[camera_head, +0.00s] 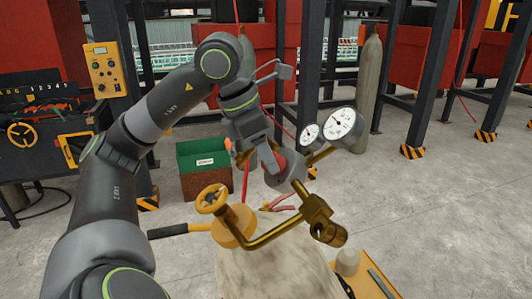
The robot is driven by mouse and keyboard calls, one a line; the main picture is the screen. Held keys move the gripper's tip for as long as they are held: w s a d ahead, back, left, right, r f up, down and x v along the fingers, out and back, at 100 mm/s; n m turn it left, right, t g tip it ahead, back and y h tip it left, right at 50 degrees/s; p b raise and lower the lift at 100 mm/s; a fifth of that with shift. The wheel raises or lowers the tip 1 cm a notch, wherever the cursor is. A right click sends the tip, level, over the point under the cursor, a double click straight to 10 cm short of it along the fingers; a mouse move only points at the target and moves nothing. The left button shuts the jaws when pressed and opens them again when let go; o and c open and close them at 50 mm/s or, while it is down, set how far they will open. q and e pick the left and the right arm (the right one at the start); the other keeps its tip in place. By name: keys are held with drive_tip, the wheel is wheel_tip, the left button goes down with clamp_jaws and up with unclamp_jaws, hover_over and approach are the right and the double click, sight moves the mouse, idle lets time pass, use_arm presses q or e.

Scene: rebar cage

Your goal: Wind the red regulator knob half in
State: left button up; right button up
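One finger lies across the knob's near left side; the far finger is hidden. I cannot tell whether the fingers are closed on it or only around it. My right gripper is not in view.
A yellow tray (377,290) is at lower right. A green-and-brown box (205,180) and grey cylinder (369,85) stand behind.

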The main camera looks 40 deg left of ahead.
use_arm(q)
drive_tip(key=c, duration=0.4)
